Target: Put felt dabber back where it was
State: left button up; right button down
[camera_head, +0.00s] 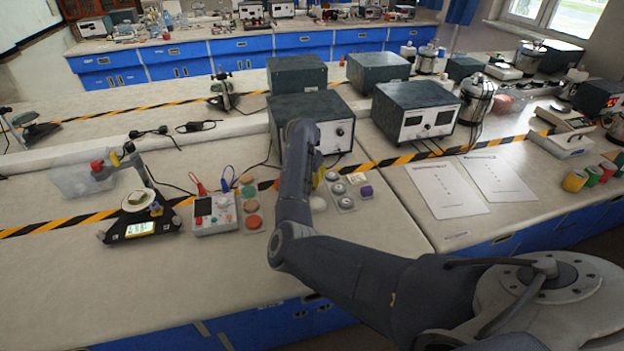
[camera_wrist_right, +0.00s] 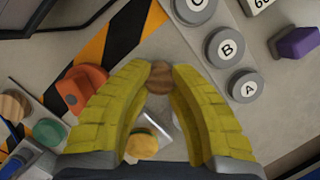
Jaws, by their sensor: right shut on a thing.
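My right gripper (camera_wrist_right: 160,80) has its yellow ribbed fingers closed around a small brown round-topped piece (camera_wrist_right: 160,77) at the fingertips. It looks like the felt dabber's top; its lower part cannot be made out. Between the fingers, nearer the palm, show a yellow round piece (camera_wrist_right: 143,143) and a clear piece; I cannot tell whether they touch the held piece. In the head view my arm hides most of the right gripper (camera_head: 318,180), with a bit of yellow finger showing. My left gripper is not in view.
Grey lettered weights (camera_wrist_right: 225,48) and a purple block (camera_wrist_right: 297,42) lie right of the gripper. An orange piece (camera_wrist_right: 80,88) and a green disc (camera_wrist_right: 50,131) lie left, near the striped tape (camera_wrist_right: 125,38). A meter (camera_head: 215,214) and a scale (camera_head: 140,228) stand further left.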

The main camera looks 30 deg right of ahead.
jog(key=shift+f, duration=0.1)
jog(key=c, duration=1.3)
grip_release()
jog(key=shift+c, duration=0.2)
jog(key=v, duration=1.2)
jog(key=shift+r, duration=0.2)
